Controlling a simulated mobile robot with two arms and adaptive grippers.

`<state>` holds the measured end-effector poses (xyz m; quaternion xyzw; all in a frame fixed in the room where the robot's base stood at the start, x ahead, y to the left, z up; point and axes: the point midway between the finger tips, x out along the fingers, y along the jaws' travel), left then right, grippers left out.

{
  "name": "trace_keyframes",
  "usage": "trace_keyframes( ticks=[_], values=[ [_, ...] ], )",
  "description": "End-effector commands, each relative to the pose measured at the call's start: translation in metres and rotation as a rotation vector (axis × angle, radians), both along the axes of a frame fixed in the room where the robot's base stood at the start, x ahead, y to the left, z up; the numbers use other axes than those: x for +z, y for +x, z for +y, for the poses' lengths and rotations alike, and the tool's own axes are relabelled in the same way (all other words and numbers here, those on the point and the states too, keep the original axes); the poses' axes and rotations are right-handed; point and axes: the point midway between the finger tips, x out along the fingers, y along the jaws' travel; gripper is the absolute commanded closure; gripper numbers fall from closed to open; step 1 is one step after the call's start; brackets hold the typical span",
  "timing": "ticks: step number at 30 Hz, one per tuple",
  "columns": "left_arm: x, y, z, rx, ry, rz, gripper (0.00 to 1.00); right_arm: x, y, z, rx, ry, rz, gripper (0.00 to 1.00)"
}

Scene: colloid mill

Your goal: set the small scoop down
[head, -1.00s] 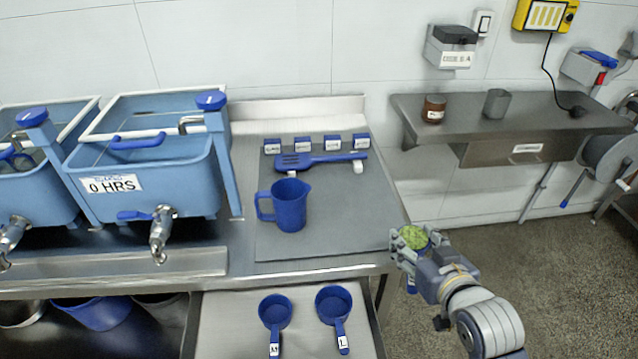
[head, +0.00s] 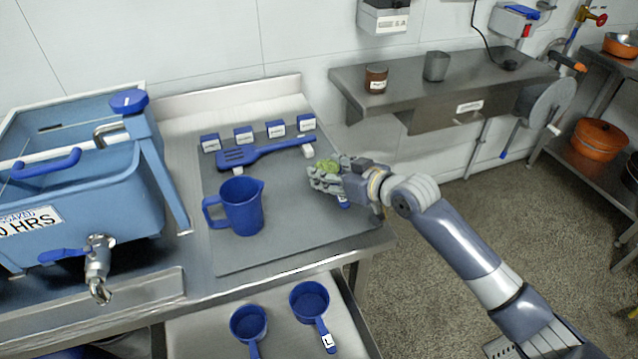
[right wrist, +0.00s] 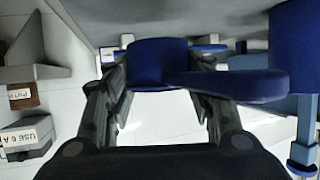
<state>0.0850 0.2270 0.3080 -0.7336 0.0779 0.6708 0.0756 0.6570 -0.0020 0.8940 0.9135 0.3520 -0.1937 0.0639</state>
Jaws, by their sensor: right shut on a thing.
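My right gripper (head: 322,179) is shut on a small blue scoop (right wrist: 157,62). In the head view it is over the right part of the grey mat (head: 290,245), right of the blue jug (head: 241,207). Green contents (head: 327,166) show at the top of the scoop, and its labelled handle (head: 343,201) shows below the fingers. The fingers hide most of the cup. In the right wrist view the cup sits between the fingers and the handle reaches right. I cannot tell whether the scoop touches the mat. My left gripper is not in view.
A blue slotted turner (head: 260,152) rests behind the jug, with several small labelled blue blocks (head: 243,134) behind it. Two blue scoops (head: 309,300) lie in the open drawer below. A blue tank (head: 80,190) stands left. The mat's front right is clear.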

Motion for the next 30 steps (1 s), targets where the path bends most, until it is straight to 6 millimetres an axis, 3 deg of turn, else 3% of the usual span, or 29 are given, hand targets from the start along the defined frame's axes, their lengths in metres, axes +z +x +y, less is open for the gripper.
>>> trace_keyframes(
  ticks=[12, 23, 24, 26, 30],
  values=[
    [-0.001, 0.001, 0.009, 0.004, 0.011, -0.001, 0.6, -0.044, 0.0, 0.001, 0.0, 0.003, 0.0, 0.81],
    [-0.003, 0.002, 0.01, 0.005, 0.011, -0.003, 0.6, -0.05, 0.0, 0.001, 0.0, 0.002, -0.002, 0.81],
    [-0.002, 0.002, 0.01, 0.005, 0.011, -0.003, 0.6, -0.049, 0.0, 0.001, 0.0, 0.001, -0.001, 0.41],
    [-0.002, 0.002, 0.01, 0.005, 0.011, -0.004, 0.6, -0.049, 0.0, 0.001, 0.0, 0.001, -0.001, 0.3],
    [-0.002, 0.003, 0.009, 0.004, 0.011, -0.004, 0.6, -0.049, 0.0, 0.0, 0.0, 0.001, -0.001, 0.3]
  ],
)
